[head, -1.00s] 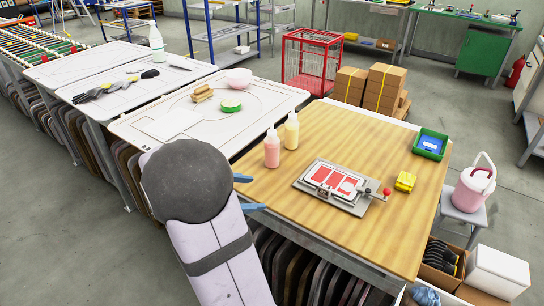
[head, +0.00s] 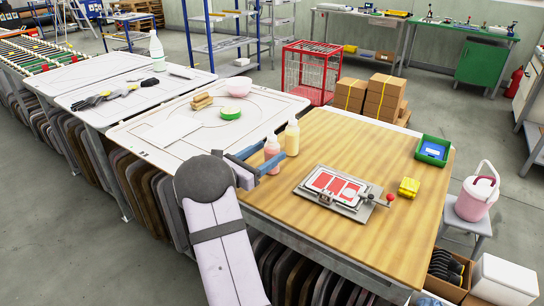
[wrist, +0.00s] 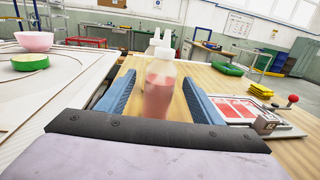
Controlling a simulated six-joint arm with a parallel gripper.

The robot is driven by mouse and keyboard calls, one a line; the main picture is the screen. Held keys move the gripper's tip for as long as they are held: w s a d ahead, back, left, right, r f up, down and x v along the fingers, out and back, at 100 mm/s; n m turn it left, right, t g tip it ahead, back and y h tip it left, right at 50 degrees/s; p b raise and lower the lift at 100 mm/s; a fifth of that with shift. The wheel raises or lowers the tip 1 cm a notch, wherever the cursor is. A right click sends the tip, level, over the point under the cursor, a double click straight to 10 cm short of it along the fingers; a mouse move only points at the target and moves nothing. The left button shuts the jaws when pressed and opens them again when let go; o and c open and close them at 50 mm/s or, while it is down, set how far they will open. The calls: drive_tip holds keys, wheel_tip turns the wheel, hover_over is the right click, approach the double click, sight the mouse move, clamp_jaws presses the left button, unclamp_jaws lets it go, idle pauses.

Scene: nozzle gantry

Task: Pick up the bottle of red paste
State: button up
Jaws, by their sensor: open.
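The bottle of red paste (head: 271,152) stands upright near the left edge of the wooden table (head: 350,245), partly hidden by my gripper in the head view. In the wrist view the red paste bottle (wrist: 159,88) is seen between my two blue fingers, with gaps on both sides. My gripper (head: 262,160) is open, its fingers pointing toward the bottle. A yellow paste bottle (head: 292,138) stands just behind and right of the red one.
A metal fixture with red pads (head: 338,187) lies on the table to the right. A yellow block (head: 409,187) and a green bin (head: 432,150) are farther right. A white board to the left holds a pink bowl (head: 235,85) and a green-rimmed dish (head: 230,113).

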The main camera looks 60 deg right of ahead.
drive_tip(key=shift+s+d+r+p, duration=0.15)
drive_tip(key=shift+d+p, duration=0.2)
drive_tip(key=shift+d, duration=0.7)
drive_tip(key=shift+s+d+f+p, duration=0.1)
drive_tip(key=shift+d+p, duration=0.2)
drive_tip(key=shift+d, duration=0.75)
drive_tip(key=shift+s+d+r+p, duration=0.15)
drive_tip(key=shift+d+p, duration=0.2)
drive_tip(key=shift+d, duration=0.7)
drive_tip(key=c, duration=0.9)
